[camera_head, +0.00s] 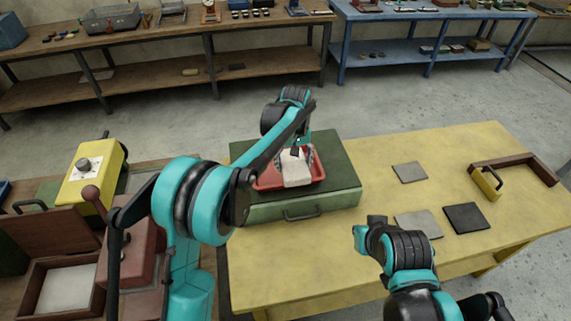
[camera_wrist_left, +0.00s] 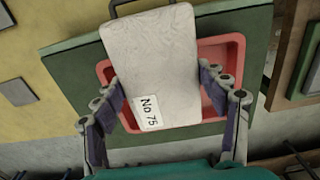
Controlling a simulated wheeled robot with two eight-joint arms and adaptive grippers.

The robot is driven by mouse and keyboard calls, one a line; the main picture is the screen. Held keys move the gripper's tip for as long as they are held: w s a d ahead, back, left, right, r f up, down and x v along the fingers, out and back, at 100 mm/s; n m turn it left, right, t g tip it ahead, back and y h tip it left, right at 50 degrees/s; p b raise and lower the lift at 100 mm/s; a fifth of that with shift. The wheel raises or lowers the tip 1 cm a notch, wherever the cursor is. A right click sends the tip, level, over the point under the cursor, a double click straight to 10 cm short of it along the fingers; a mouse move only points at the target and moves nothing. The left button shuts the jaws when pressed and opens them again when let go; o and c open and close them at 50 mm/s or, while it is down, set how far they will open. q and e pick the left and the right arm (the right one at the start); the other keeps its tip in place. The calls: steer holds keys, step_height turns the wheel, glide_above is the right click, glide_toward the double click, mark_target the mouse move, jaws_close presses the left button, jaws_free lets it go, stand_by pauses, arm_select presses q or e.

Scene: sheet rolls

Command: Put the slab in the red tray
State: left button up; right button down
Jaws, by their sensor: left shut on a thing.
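The pale slab (camera_head: 295,173), with a label reading "No 75", is held in my left gripper (camera_head: 298,158). In the left wrist view the slab (camera_wrist_left: 155,60) is between the two fingers of that gripper (camera_wrist_left: 162,92), which are shut on its long sides. The red tray (camera_head: 262,184) lies on top of a green box. The slab is over the tray, and in the wrist view one end overhangs the tray's rim (camera_wrist_left: 236,62). How high the slab is above the tray floor is hard to tell.
The green box (camera_head: 340,190) with a front handle stands on the yellow table (camera_head: 300,275). Flat grey plates (camera_head: 409,172), a dark plate (camera_head: 466,217) and a yellow-handled block (camera_head: 487,182) lie to the right. A yellow machine (camera_head: 90,170) stands at left.

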arm_select(q)
steer(key=w+a+f, duration=0.1)
steer(key=w, duration=0.1)
steer(key=w+f, duration=0.2)
steer(key=w, duration=0.1)
steer(key=w+a+f+b, duration=0.1)
steer(key=w+f, duration=0.1)
steer(key=shift+w+a, duration=0.3)
steer(key=shift+f+b, duration=0.6)
steer(key=shift+f, duration=1.4)
steer(key=shift+f, duration=0.1)
steer(key=o, duration=1.7)
